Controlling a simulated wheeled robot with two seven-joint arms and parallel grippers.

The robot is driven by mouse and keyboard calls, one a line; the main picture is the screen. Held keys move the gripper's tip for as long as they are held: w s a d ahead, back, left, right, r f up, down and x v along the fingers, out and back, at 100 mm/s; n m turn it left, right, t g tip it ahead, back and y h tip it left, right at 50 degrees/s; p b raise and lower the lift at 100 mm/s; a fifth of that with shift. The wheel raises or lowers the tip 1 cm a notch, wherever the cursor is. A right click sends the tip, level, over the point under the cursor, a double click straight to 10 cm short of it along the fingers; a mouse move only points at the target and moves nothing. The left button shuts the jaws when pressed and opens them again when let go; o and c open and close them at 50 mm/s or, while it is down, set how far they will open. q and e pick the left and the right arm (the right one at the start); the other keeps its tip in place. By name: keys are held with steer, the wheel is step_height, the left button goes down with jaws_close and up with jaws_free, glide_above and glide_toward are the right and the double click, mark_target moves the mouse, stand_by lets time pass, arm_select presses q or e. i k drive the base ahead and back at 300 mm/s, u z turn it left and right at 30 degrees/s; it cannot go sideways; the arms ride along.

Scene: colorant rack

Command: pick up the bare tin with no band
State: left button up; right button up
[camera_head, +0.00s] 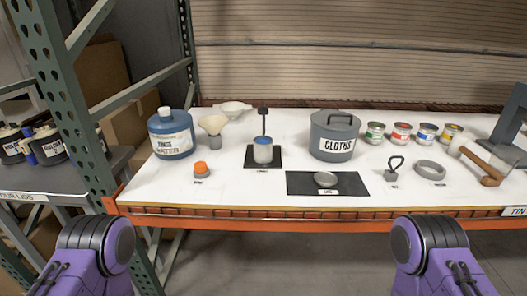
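A plain pale grey tin (263,155) with no coloured band stands upright on a black base plate (281,162), left of the centre of the shelf. Its open top shows blue, and a black upright piece rises behind it. Several small tins stand in a row at the back right: one with a green band (375,133), one with a red band (401,133), one with a blue band (426,134) and one with a yellowish band (450,135). Neither gripper is in view; only my purple arm parts show at the bottom.
A round metal lid (326,179) lies on a black mat (300,183) in front. A blue jug (170,145), a funnel (212,124) and an orange-topped item (201,168) stand left. A wooden-handled tool (490,180) lies right.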

mark_target(263, 150)
steer(key=z, duration=0.5)
steer(key=k, duration=1.1)
steer(key=u, duration=0.25)
steer(key=i, duration=1.65)
steer(key=z, duration=0.85)
